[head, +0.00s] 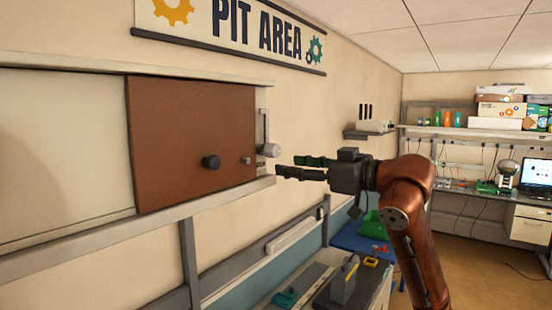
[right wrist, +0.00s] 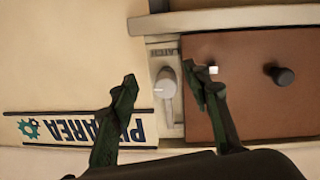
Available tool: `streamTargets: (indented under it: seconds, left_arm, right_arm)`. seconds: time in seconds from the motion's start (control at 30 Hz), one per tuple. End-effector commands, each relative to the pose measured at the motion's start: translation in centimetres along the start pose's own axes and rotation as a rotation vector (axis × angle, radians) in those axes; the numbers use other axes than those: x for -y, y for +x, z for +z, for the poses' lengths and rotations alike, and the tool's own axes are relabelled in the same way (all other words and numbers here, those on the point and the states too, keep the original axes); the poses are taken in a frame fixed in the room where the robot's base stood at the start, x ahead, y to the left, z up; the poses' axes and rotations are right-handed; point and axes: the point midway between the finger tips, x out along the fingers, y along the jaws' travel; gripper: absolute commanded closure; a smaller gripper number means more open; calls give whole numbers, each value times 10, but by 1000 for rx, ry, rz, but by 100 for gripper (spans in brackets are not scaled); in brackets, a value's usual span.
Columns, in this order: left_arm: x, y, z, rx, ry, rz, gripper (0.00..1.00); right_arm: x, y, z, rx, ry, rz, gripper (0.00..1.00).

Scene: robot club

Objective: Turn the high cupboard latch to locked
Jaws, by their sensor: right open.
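The high cupboard (head: 60,150) is on the left wall, with a brown door panel (head: 185,140) on its front. The latch (head: 269,150) sits on a pale plate just right of the door, with a grey round hub and a lever that points up in the head view. In the right wrist view, which is upside down, the latch (right wrist: 166,84) shows between the fingers. My right gripper (head: 288,166) is open and empty, just right of the latch and slightly lower in the head view. It also shows in the right wrist view (right wrist: 160,88). My left gripper is out of view.
A dark round knob (head: 211,162) and a small square piece (head: 246,160) stick out from the door. A ledge (head: 150,230) runs below the cupboard. A workbench (head: 330,285) with tools stands underneath. A small wall shelf (head: 369,134) is farther back.

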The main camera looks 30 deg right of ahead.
Motion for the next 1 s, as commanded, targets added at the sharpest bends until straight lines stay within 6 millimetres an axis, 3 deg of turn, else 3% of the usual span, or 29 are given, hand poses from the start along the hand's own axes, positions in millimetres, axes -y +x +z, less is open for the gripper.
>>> streamTargets:
  seconds: [0.03, 0.17, 0.63, 1.0]
  left_arm:
    - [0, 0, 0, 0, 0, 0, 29]
    - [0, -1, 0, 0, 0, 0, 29]
    - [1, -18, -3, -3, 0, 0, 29]
    - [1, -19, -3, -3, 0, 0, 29]
  right_arm:
    - [0, -12, -14, -21, 1, -2, 56]
    - [2, -19, -29, -43, 4, -8, 56]
    - [3, 45, -33, -43, 4, -10, 56]
    - [3, 55, -32, -43, 2, -8, 56]
